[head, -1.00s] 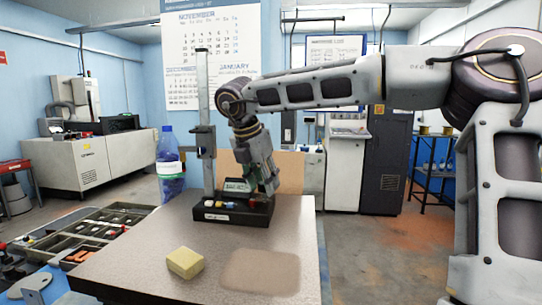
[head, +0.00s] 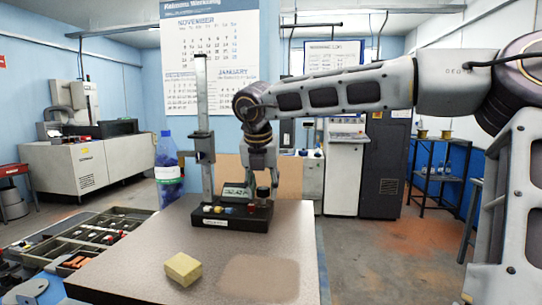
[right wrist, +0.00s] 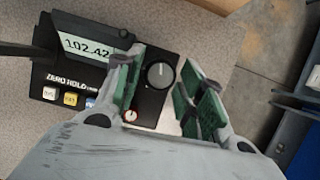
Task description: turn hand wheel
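A black height gauge base (head: 232,220) with a digital display and small buttons stands on the bench, with a tall grey column behind it. A dark round knob, the hand wheel (head: 263,193), sits at the right end of this base. In the right wrist view the hand wheel (right wrist: 160,75) has a grey face with a pale mark, and the display (right wrist: 88,45) reads 102.42. My right gripper (head: 262,178) points down above the hand wheel. Its green-padded fingers (right wrist: 161,88) are open, one on each side of the wheel with visible gaps. My left gripper is not in view.
A yellow block (head: 183,269) lies at the front of the bench top (head: 225,285). A blue bottle (head: 168,170) stands left of the gauge. A tray of parts (head: 85,240) is at the left. The bench right of the gauge is clear.

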